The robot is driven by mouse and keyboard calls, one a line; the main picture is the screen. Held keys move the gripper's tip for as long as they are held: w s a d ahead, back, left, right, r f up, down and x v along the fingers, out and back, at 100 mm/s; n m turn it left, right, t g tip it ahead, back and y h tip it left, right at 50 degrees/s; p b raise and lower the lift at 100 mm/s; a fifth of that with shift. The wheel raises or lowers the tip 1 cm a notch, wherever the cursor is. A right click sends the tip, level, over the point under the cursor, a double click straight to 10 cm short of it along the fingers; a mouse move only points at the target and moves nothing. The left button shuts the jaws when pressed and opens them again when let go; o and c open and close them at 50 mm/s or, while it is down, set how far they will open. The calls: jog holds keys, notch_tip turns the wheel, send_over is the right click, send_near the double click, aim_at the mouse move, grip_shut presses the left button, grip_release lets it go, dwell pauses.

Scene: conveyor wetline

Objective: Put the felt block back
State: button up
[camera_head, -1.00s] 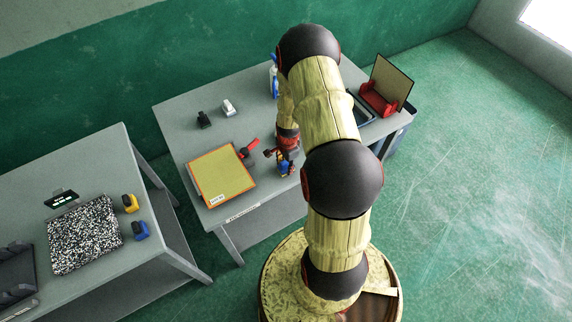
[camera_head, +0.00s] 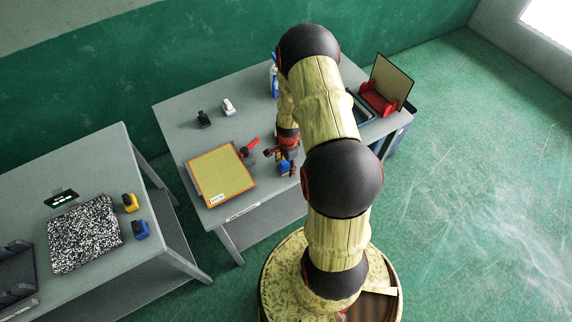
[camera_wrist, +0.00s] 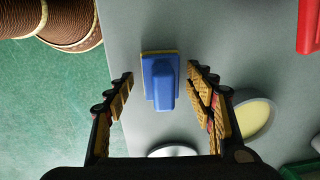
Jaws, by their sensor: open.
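A blue block with a thin tan layer along one edge, likely the felt block (camera_wrist: 160,82), lies on the grey table between my fingers in the wrist view. It also shows as a small blue patch (camera_head: 284,169) near the table's front edge in the head view. My gripper (camera_wrist: 160,76) is open, with one finger on each side of the block and a gap on both sides. In the head view my gripper (camera_head: 278,160) is small and partly covers the block.
A yellow board with an orange border (camera_head: 222,176) and a red-handled item (camera_head: 250,146) lie left of my gripper. A red holder with an upright panel (camera_head: 378,100) stands at the right. A round dish (camera_wrist: 254,118) is beside my right finger. A second table (camera_head: 100,165) stands left.

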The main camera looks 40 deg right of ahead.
jog(key=r, duration=1.2)
jog(key=shift+s+a, duration=0.2)
jog(key=shift+s, duration=0.2)
jog(key=w+a+r+n+t, duration=0.1)
jog(key=a+r+n, duration=0.5)
jog(key=r, duration=0.5)
jog(key=a+r+n+t, duration=0.1)
jog(key=a+r+n, duration=0.2)
jog(key=a+r, duration=0.65)
jog(key=s+a+r+n+t, duration=0.2)
jog(key=s+a+r+n, duration=0.9)
jog(key=s+r, duration=0.3)
notch_tip(320, 180, up, 2)
jog(key=shift+s+n+t, duration=0.2)
jog(key=shift+n+t, duration=0.1)
jog(key=shift+t, duration=0.1)
notch_tip(320, 180, down, 16)
jog(key=b, duration=1.6)
jog(key=shift+f, duration=0.15)
